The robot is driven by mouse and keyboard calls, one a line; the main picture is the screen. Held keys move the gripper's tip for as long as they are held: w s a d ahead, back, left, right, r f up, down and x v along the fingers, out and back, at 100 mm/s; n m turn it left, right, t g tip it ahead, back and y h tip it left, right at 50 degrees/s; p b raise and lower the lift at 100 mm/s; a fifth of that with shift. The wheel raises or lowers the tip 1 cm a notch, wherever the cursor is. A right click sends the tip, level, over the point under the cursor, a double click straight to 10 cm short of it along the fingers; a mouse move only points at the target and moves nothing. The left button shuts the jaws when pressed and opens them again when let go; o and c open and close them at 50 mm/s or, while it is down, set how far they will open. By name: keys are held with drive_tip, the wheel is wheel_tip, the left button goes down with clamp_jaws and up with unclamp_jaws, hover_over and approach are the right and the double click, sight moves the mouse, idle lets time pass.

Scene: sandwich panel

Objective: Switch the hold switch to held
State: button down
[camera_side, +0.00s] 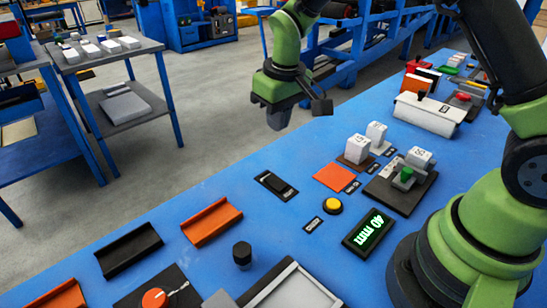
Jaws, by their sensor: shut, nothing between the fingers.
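A small black switch (276,186) sits in a dark plate on the blue panel, near its left edge at mid-picture. It looks like the hold switch, but I cannot read a label on it or tell which way it is set. My gripper (279,118) is shut and empty. It hangs in the air above and beyond the switch in the picture, clear of it and touching nothing.
A yellow button (331,205) and a green-lit "40 mm" display (369,233) stand right of the switch. An orange square (333,177) and white blocks (357,148) lie behind. Orange (212,221) and black (128,249) trays and a black knob (242,253) are nearer.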

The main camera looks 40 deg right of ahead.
sight(274, 180)
drive_tip(key=shift+f, duration=0.1)
drive_tip(key=f, duration=0.4)
drive_tip(key=w+f, duration=0.1)
drive_tip(key=f, duration=0.4)
drive_tip(key=w+f, duration=0.1)
drive_tip(key=f, duration=0.3)
drive_tip(key=shift+f, duration=0.35)
drive_tip(key=shift+f, duration=0.25)
drive_tip(key=shift+s+r, duration=0.35)
drive_tip(key=shift+s, duration=0.35)
wheel_tip(274, 180, up, 14)
drive_tip(key=s, duration=0.2)
